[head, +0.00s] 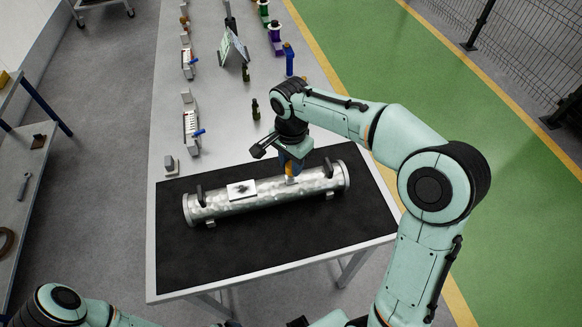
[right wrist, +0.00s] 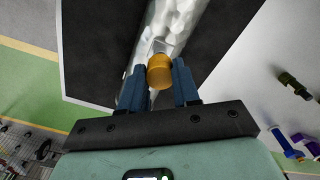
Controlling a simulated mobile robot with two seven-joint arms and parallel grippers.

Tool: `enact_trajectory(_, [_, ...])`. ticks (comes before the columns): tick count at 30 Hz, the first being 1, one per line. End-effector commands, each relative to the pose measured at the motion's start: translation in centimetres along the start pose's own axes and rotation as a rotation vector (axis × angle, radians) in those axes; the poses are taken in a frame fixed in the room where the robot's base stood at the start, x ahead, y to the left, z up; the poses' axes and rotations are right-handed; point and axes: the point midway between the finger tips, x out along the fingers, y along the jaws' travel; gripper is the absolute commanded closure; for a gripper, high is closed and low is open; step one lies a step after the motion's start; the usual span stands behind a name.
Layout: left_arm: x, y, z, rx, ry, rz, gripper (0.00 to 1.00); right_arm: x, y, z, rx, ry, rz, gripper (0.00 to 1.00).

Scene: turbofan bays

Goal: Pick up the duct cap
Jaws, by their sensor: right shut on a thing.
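The duct cap (right wrist: 160,74) is a round orange piece between the two blue fingers of my right gripper (right wrist: 158,82) in the right wrist view. In the head view my right gripper (head: 291,164) points down over the right half of a long silver duct (head: 220,203). Its fingers are shut on the cap, which shows there only as a bit of orange. A pale stub (head: 292,180) on the duct is just below the cap. I cannot tell whether cap and stub touch. Part of my left arm shows at the bottom left, but its gripper is not in view.
The duct lies on a black mat (head: 270,240) at the table's near end, with dark upright handles and a white plate (head: 242,189). The mat's front is clear.

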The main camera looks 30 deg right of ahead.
Motion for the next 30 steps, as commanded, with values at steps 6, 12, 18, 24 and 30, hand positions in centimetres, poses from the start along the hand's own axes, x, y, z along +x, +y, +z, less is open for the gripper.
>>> enact_trajectory(6, [-1.5, 0.9, -1.0, 0.005, 0.013, 0.005, 0.0, -6.7, -0.3, 0.0, 0.0, 0.003, -0.01, 1.0])
enact_trajectory(12, [-3.0, 1.8, -2.1, 0.01, 0.028, 0.01, 0.0, -12.2, -0.2, 0.0, -0.001, 0.002, -0.009, 1.0])
enact_trajectory(18, [-4.1, 2.5, -3.0, 0.014, 0.04, 0.014, 0.0, -15.5, -0.2, 0.0, 0.0, 0.001, -0.005, 1.0])
enact_trajectory(24, [-4.3, 2.7, -3.3, 0.015, 0.044, 0.015, 0.0, -16.6, -0.1, 0.0, 0.0, 0.0, -0.002, 1.0])
enact_trajectory(30, [-4.3, 2.7, -3.2, 0.015, 0.043, 0.015, 0.0, -16.6, 0.0, 0.0, 0.0, 0.0, 0.0, 1.0])
